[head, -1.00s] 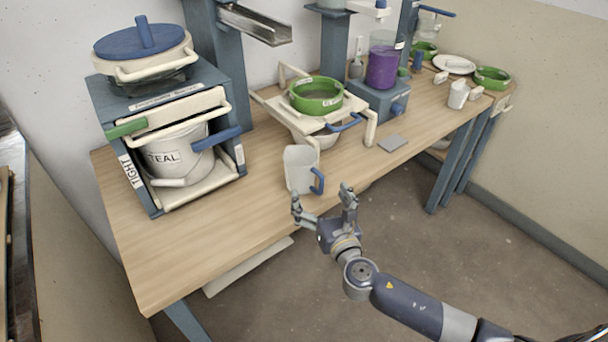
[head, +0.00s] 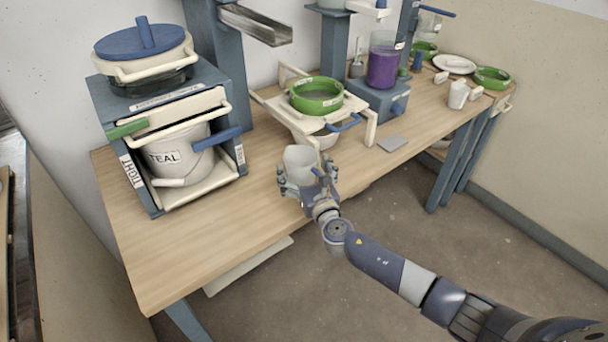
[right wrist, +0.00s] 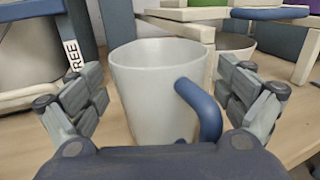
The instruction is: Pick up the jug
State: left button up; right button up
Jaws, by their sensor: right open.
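The jug (head: 301,163) is pale grey-white with a blue handle and stands upright on the wooden bench near its front edge. It also shows in the right wrist view (right wrist: 158,85), its blue handle (right wrist: 203,108) facing me, toward the right. My right gripper (head: 306,178) is open, with one finger on each side of the jug. In the right wrist view, gaps show between the jug and both fingers. The gripper partly hides the jug's lower part in the head view. My left gripper is not in view.
Behind the jug stands a cream rack (head: 354,106) with a green ring sieve (head: 316,95). At left, a blue-grey frame (head: 158,206) holds a TEAL bucket (head: 177,153). A grey tile (head: 392,142) lies to the right. Bare bench (head: 190,240) lies left of the jug.

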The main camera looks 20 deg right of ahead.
jog(key=shift+w, duration=0.3)
jog(key=shift+c, duration=0.2)
jog(key=c, duration=1.1)
jog(key=shift+c, duration=0.2)
jog(key=shift+r, duration=0.15)
